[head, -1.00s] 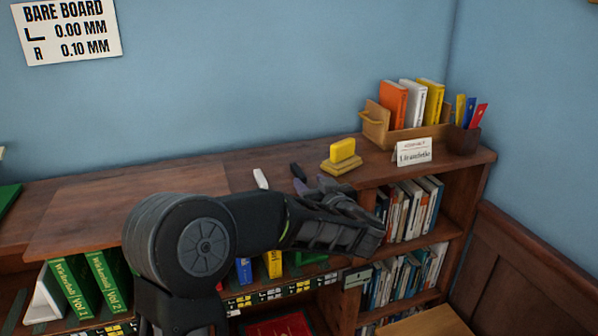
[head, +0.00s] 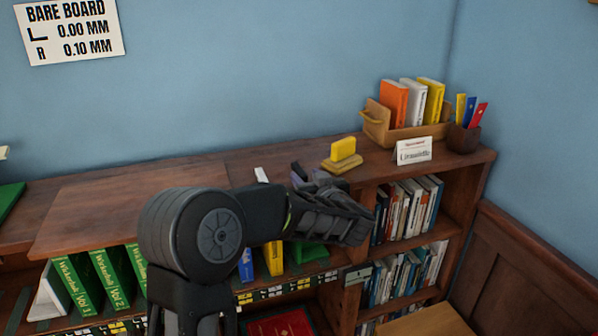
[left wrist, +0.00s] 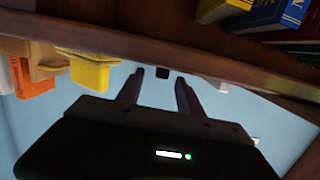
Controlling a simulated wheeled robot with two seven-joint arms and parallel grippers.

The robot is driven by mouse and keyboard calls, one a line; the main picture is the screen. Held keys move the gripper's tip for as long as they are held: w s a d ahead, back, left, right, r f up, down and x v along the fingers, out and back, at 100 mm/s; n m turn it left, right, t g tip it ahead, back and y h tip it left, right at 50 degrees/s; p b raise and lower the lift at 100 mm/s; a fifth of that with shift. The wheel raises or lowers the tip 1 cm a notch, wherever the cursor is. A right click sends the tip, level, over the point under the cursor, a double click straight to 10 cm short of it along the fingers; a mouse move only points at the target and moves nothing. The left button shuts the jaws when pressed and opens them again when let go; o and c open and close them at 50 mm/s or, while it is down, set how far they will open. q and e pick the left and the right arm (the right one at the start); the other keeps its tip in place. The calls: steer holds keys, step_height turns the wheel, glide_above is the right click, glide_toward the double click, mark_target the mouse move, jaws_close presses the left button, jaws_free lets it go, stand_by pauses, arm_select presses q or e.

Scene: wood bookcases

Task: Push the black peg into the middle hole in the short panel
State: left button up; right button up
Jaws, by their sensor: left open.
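My left gripper (head: 312,177) is low over the bookcase top, right of its middle, with its fingers toward the wall. In the left wrist view, its two fingers are apart. A small black block, which looks like the black peg (left wrist: 163,73), shows between the fingertips, with a gap on each side. In the head view, my gripper hides or blends with the peg. No hole is visible. My right gripper is not in view.
A white piece (head: 261,175) lies left of my gripper. A yellow block on a wooden base (head: 342,151) stands close on the right. Farther right are a sign card (head: 413,151), a book holder (head: 377,124) and a pen cup (head: 463,138). The left top is largely clear.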

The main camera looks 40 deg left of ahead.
mark_target(301, 172)
arm_select(q)
steer(key=p+x, duration=0.1)
steer(key=x, duration=0.3)
steer(key=shift+a, duration=0.25)
jaws_close()
stand_by(0.5)
